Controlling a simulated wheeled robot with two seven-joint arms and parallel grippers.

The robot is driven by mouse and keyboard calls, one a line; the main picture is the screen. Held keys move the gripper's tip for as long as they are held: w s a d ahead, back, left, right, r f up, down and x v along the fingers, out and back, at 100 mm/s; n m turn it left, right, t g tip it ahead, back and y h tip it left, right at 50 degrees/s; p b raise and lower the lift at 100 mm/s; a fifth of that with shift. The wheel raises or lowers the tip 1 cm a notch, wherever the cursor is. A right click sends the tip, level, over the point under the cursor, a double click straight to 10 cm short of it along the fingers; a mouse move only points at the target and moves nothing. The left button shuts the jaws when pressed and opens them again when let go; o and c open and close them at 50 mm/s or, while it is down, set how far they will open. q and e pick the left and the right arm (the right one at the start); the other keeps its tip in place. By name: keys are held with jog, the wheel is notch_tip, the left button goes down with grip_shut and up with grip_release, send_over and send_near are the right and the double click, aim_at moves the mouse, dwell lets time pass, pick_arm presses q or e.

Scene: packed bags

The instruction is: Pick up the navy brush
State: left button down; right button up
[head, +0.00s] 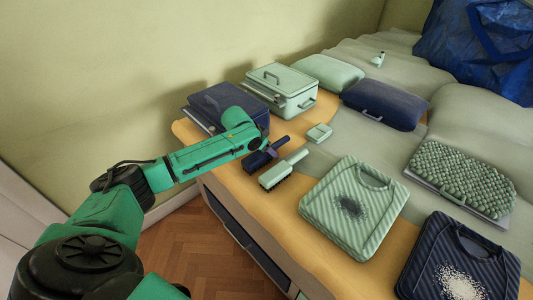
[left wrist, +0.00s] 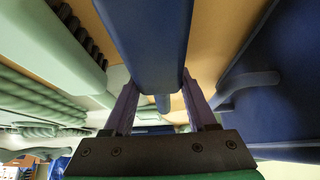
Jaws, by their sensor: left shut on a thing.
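The navy brush (head: 257,162) lies near the front edge of the wooden top in the head view, its handle pointing right and away. My left gripper (head: 265,149) reaches it from the left and is shut on it. In the left wrist view the navy brush (left wrist: 150,45) runs between the two purple fingers of the left gripper (left wrist: 159,88). I cannot tell whether the brush still touches the surface. My right gripper is in neither view.
A mint brush (head: 284,170) lies close beside the navy one, bristles showing. A navy case (head: 228,103) and a mint case (head: 281,88) stand behind. A small mint box (head: 319,133) and a striped mint bag (head: 354,207) are to the right.

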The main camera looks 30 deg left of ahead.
pick_arm(q)
notch_tip(320, 180, up, 20)
jog(key=p, duration=0.2)
jog(key=shift+f, duration=0.25)
